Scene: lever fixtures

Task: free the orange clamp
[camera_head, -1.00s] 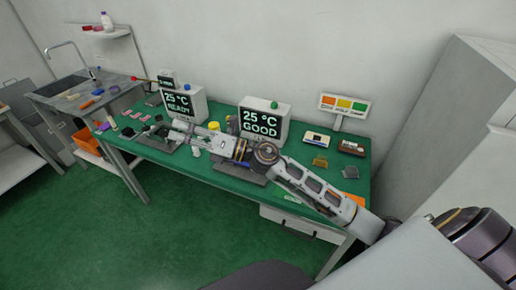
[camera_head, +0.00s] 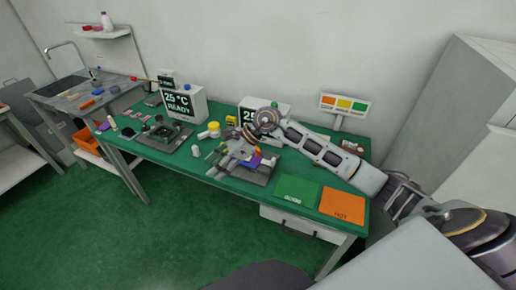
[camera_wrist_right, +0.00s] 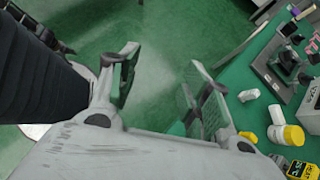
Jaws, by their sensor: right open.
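A small orange part (camera_head: 258,150), possibly the orange clamp, shows on the right-hand fixture (camera_head: 262,176), beside a purple part (camera_head: 270,161). My right arm covers much of this fixture, so the clamp's exact state cannot be told. My right gripper (camera_head: 222,161) is above the bench at the fixture's left side. In the right wrist view its two fingers (camera_wrist_right: 165,75) are spread, with nothing between them but green floor beyond. My left gripper is not in view.
Another dark fixture (camera_head: 163,138) stands to the left, below a "25 °C" display (camera_head: 183,104). A yellow-lidded jar (camera_head: 213,129) and small white pieces stand between the fixtures. Green (camera_head: 296,190) and orange (camera_head: 342,205) mats lie at the bench's right end. A colour sign (camera_head: 344,104) stands behind.

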